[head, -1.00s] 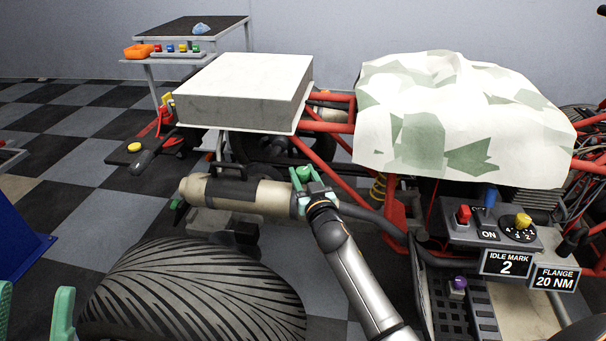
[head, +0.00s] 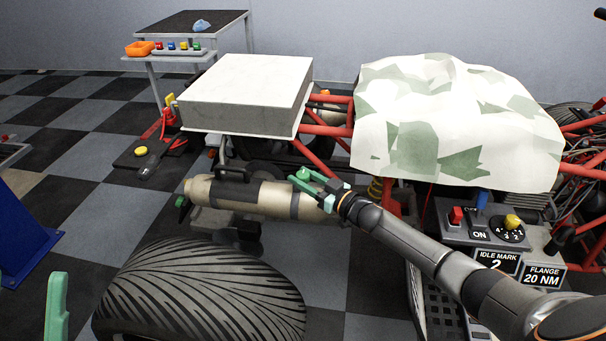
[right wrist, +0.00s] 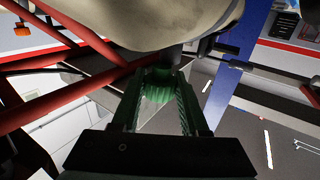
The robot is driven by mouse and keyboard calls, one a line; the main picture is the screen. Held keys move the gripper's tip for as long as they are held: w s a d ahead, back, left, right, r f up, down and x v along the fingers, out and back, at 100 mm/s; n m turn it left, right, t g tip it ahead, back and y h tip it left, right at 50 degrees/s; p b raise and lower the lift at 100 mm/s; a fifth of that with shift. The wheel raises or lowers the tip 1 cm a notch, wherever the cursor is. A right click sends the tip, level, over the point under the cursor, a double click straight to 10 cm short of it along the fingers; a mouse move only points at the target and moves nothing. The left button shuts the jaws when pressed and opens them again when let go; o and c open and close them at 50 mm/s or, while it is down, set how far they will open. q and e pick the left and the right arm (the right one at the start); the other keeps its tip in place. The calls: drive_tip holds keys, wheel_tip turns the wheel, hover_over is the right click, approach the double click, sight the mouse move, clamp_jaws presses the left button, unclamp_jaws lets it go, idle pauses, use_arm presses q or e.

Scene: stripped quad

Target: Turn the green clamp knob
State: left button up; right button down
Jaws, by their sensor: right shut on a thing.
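The green clamp knob (head: 302,173) sits at the top right part of a beige cylinder (head: 265,197) with dark bands, beside the red frame. My right gripper (head: 308,178) reaches it from the right, with its green fingers closed around it. In the right wrist view the knob (right wrist: 158,90) shows between the two finger ends, under the pale cylinder (right wrist: 150,25). One green finger of my left gripper (head: 57,305) stands at the lower left edge, with no other finger beside it. It is empty and far from the knob.
A large black tyre (head: 200,292) lies in front of the cylinder. Red frame tubes (head: 318,153) run close behind the gripper. A switch panel (head: 480,225) is at the right. A camouflage cloth (head: 455,120) and a grey box (head: 245,95) cover the vehicle.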

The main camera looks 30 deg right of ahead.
drive_tip(key=n+y+b, duration=0.1)
drive_tip(key=n+g+y+b, duration=0.1)
drive_tip(key=y, duration=0.1)
drive_tip(key=shift+d+f+g, duration=0.2)
drive_tip(key=shift+g, duration=0.1)
drive_tip(key=shift+n+g+y+b, duration=0.4)
drive_tip(key=shift+n+y+b, duration=0.25)
drive_tip(key=shift+b, duration=0.2)
use_arm(q)
drive_tip(key=shift+n, duration=0.5)
drive_tip(key=shift+w+d+f+b, duration=0.1)
drive_tip(key=shift+f+b, duration=0.1)
drive_tip(key=shift+f, duration=0.7)
drive_tip(key=shift+s+d+f+b, duration=0.1)
drive_tip(key=shift+f+b, duration=0.05)
drive_tip(key=shift+f, duration=0.75)
drive_tip(key=shift+w+d+f+b, duration=0.1)
drive_tip(key=shift+f+b, duration=0.1)
drive_tip(key=shift+f, duration=0.7)
use_arm(e)
drive_tip(key=shift+a+r+n+g+y, duration=0.1)
drive_tip(key=shift+r+n+g+y, duration=0.1)
drive_tip(key=shift+n+g+y, duration=0.4)
drive_tip(key=shift+c, duration=2.1)
unclamp_jaws()
drive_tip(key=shift+a, duration=0.1)
